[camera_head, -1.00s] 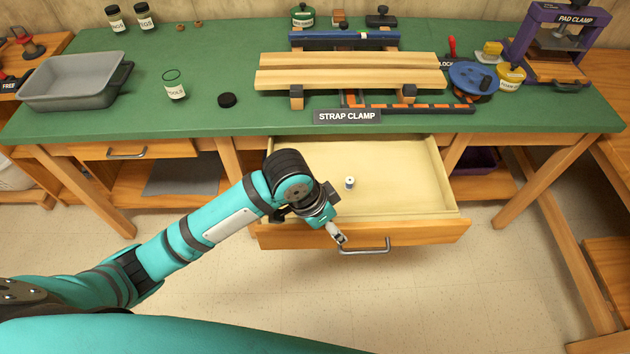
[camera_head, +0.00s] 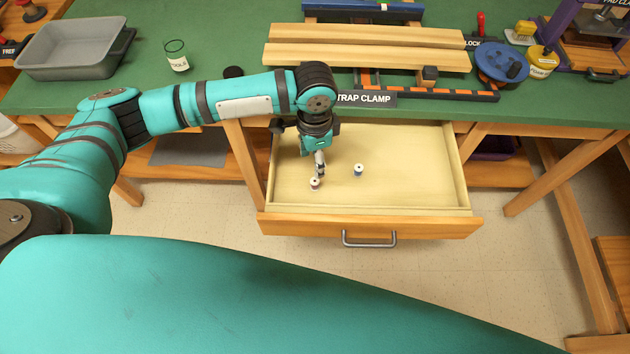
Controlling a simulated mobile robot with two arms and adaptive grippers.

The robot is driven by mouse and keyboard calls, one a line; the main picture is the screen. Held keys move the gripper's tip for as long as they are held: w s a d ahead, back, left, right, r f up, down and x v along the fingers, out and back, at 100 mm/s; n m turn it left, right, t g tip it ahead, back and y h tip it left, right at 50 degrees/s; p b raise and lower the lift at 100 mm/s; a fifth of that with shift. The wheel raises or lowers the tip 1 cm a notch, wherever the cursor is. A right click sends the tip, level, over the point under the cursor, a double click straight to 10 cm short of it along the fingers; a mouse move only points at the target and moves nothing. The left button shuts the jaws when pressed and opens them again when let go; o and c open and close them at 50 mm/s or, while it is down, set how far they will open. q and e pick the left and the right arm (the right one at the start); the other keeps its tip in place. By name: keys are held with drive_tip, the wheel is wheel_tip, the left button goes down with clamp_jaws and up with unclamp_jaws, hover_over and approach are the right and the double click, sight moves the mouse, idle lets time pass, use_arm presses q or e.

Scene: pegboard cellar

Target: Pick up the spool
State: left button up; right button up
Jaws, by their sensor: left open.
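The open drawer (camera_head: 420,190) under the bench holds two small spools. One white spool with a reddish band (camera_head: 314,185) stands at the left of the drawer floor. The other, white with a blue band (camera_head: 358,170), stands a little to its right and farther back. My left gripper (camera_head: 319,172) points down into the drawer, directly above and behind the reddish spool. Its fingers are open and look very close to that spool; I cannot tell whether they touch it. My right gripper is not in view.
The drawer's front panel (camera_head: 368,228) with its metal handle (camera_head: 369,240) bounds the near side. The green bench top (camera_head: 215,70) overhangs behind, with a strap clamp sign (camera_head: 365,99) at its edge. The right half of the drawer is empty.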

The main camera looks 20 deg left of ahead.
use_arm(q)
hover_over(315, 181)
wheel_tip(315, 181, down, 5)
drive_tip(key=shift+r, duration=0.15)
drive_tip(key=shift+f, duration=0.45)
wheel_tip(315, 181, down, 5)
drive_tip(key=shift+f+p, duration=0.1)
drive_tip(key=shift+p, duration=0.2)
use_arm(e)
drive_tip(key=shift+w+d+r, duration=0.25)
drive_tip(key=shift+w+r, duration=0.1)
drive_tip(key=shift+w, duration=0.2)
use_arm(q)
drive_tip(key=shift+c, duration=0.4)
drive_tip(key=c, duration=0.8)
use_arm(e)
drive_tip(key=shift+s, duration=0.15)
